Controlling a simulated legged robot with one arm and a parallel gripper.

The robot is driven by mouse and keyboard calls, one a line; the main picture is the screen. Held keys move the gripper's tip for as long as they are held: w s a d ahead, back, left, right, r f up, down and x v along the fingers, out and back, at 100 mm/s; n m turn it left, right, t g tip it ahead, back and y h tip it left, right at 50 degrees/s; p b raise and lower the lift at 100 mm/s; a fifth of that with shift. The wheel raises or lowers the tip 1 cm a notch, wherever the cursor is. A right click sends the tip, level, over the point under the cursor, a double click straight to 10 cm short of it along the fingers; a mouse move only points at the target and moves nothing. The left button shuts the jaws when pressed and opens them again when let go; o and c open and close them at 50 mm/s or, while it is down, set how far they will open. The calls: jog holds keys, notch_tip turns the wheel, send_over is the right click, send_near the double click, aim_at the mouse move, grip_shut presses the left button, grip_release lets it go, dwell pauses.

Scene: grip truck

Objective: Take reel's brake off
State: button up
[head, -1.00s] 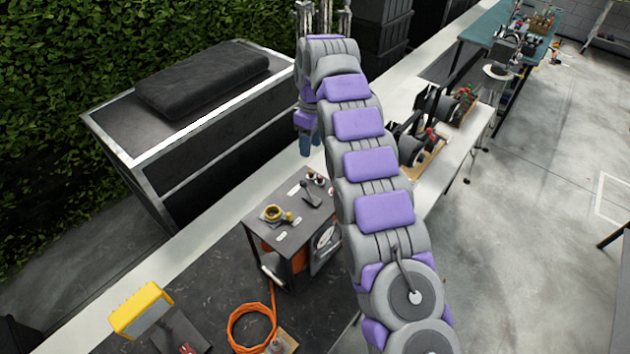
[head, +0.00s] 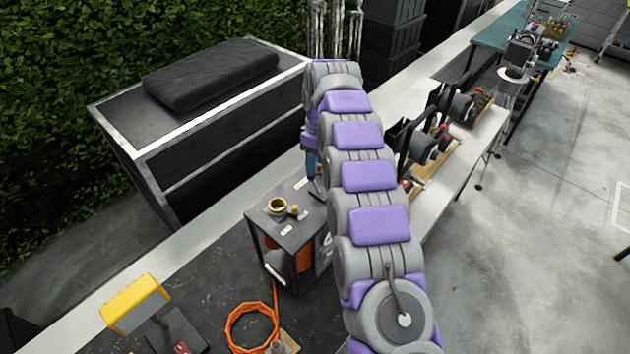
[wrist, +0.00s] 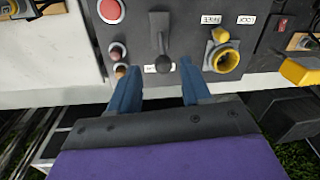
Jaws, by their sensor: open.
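The reel box (head: 262,238) is a dark case on the dark bench top, with orange cable inside. A yellow ring-shaped fitting (head: 277,205) is on its top panel; it shows in the wrist view (wrist: 226,60) at the right, near two small white labels that seem to read FREE and LOCK. A black lever (wrist: 165,64) with a rounded end stands at the panel's middle. My gripper (wrist: 161,77) is open and empty, its blue fingers below and either side of the lever's end. Whether they touch it I cannot tell. In the head view my arm hides the lever.
A red button (wrist: 110,11) and smaller knobs (wrist: 118,52) are left of the lever. A yellow lamp (head: 135,303) and an orange cable coil (head: 252,326) lie at the front. A black cushion (head: 212,74) lies on a dark cabinet. More reels (head: 425,147) stand on the white bench.

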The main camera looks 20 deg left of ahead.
aim_at(312, 180)
jog(key=f, duration=0.2)
jog(key=a+f, duration=0.1)
jog(key=f, duration=0.3)
jog(key=shift+s+a+f+p, duration=0.2)
jog(key=shift+s+a+p, duration=0.1)
jog(key=shift+a+p, duration=0.1)
jog(key=shift+d+f, duration=0.3)
jog(key=shift+f, duration=0.2)
jog(key=shift+d, duration=0.4)
jog(key=shift+a+f, duration=0.1)
jog(key=shift+a, duration=0.4)
jog(key=c, duration=0.5)
jog(key=shift+d, duration=0.1)
grip_shut()
